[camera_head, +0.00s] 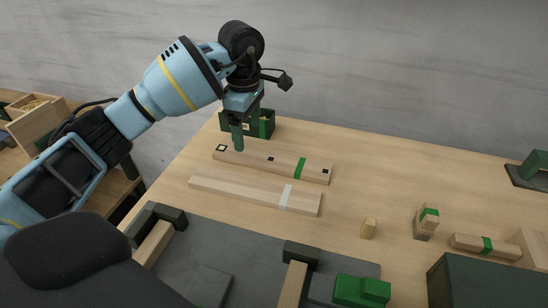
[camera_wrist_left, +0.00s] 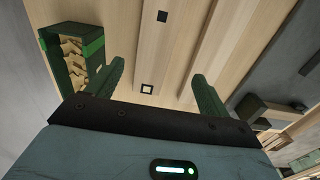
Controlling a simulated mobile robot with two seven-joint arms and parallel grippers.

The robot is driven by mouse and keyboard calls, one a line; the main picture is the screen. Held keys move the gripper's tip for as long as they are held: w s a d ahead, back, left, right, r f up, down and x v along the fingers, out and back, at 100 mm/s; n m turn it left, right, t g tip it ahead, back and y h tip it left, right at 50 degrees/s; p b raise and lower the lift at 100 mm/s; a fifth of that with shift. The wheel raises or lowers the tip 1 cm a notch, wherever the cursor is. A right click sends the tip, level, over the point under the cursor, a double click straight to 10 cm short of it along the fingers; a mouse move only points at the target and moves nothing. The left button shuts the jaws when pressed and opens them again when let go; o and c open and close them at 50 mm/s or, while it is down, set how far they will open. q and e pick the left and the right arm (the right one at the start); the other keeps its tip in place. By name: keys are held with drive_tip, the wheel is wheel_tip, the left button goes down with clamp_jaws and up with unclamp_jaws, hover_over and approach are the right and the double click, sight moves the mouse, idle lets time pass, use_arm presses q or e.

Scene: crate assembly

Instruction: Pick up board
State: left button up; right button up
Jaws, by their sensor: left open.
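Two pale wooden boards lie side by side on the table in the head view. The far board (camera_head: 255,163) has a green band and small dark square marks. The near board (camera_head: 240,193) has a white band. My left gripper (camera_head: 239,142) points down over the left end of the far board. In the left wrist view its two green fingers are apart with nothing held between them, and the left gripper (camera_wrist_left: 157,72) spans the board area below. The exact gap between fingertips and board is hard to tell. My right gripper is not in view.
A dark green bin (camera_head: 264,125) stands just behind the boards; the wrist view shows wood pieces in it. A grey mat (camera_head: 215,240) with dark green brackets and wooden bars lies in front. Small blocks (camera_head: 369,228) stand to the right.

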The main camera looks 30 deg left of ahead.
sight(254, 155)
use_arm(q)
drive_tip(key=shift+f, duration=0.9)
drive_tip(key=shift+w+d+f, duration=0.1)
drive_tip(key=shift+w+f, duration=0.1)
drive_tip(key=shift+f, duration=0.75)
drive_tip(key=shift+w+d+f, duration=0.1)
drive_tip(key=shift+w+f, duration=0.05)
drive_tip(key=shift+f, duration=0.85)
drive_tip(key=shift+w+d+f, duration=0.1)
drive_tip(key=shift+w+f, duration=0.1)
drive_tip(key=shift+f, duration=0.75)
drive_tip(key=c, duration=1.1)
drive_tip(key=shift+c, duration=0.2)
drive_tip(key=shift+r, duration=0.1)
drive_tip(key=shift+r, duration=0.35)
drive_tip(key=r, duration=0.2)
drive_tip(key=shift+s+d+r, duration=0.1)
drive_tip(key=shift+s+r, duration=0.2)
drive_tip(key=shift+r, duration=0.05)
drive_tip(key=s+d, duration=0.2)
drive_tip(key=s, duration=0.2)
drive_tip(key=s+d+r, duration=0.1)
drive_tip(key=s+d, duration=0.1)
drive_tip(key=s, duration=0.3)
drive_tip(key=s+d, duration=0.2)
drive_tip(key=s, duration=0.3)
drive_tip(key=shift+d+r, duration=0.2)
